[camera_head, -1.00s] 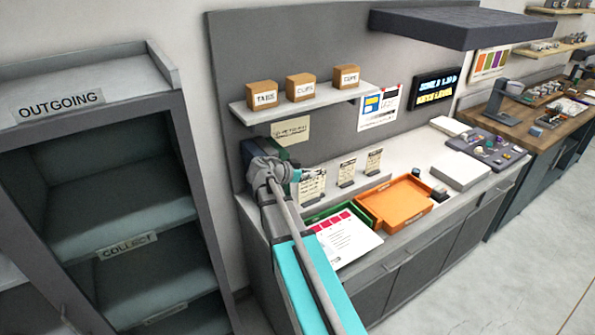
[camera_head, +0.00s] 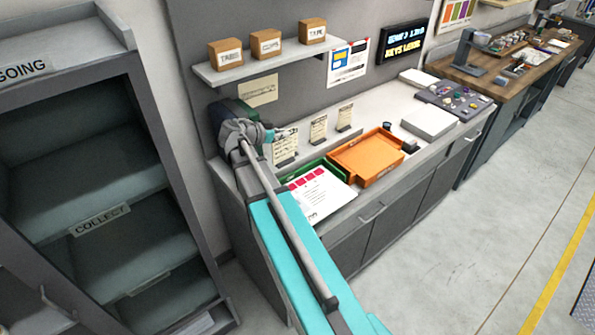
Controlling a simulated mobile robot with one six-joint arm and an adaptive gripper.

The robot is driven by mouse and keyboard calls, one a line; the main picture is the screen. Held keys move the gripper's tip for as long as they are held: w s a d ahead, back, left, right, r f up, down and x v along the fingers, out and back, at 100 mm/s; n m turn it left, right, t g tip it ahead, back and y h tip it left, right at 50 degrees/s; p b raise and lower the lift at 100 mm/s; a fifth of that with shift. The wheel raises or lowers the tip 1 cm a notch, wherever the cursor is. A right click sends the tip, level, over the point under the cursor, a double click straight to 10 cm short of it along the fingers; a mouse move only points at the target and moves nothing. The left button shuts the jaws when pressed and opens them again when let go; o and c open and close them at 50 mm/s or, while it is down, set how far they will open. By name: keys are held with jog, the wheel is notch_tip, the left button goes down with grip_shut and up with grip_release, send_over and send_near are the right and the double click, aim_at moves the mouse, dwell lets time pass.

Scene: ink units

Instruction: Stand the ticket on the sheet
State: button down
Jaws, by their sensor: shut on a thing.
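Three small cream tickets with dark writing stand in dark holders on a pale ledge. The left ticket (camera_head: 287,146) is right at the end of my gripper (camera_head: 270,136); the middle ticket (camera_head: 318,131) and right ticket (camera_head: 344,118) stand apart from it. My gripper is shut on the left ticket; the fingertips are small and partly hidden by my wrist. The white sheet (camera_head: 320,198), with a row of red-pink squares and some print, lies on the counter in front of the ledge, partly hidden by my arm.
A green tray (camera_head: 312,170) lies behind the sheet, and an orange tray (camera_head: 367,156) is to its right. A white stack (camera_head: 429,121) and a grey board of small items (camera_head: 455,97) are further right. A shelf (camera_head: 275,62) with three boxes hangs above.

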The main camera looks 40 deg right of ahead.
jog(key=b, duration=0.6)
send_over(284, 160)
jog(key=shift+w+f, duration=0.15)
jog(key=shift+f, duration=2.9)
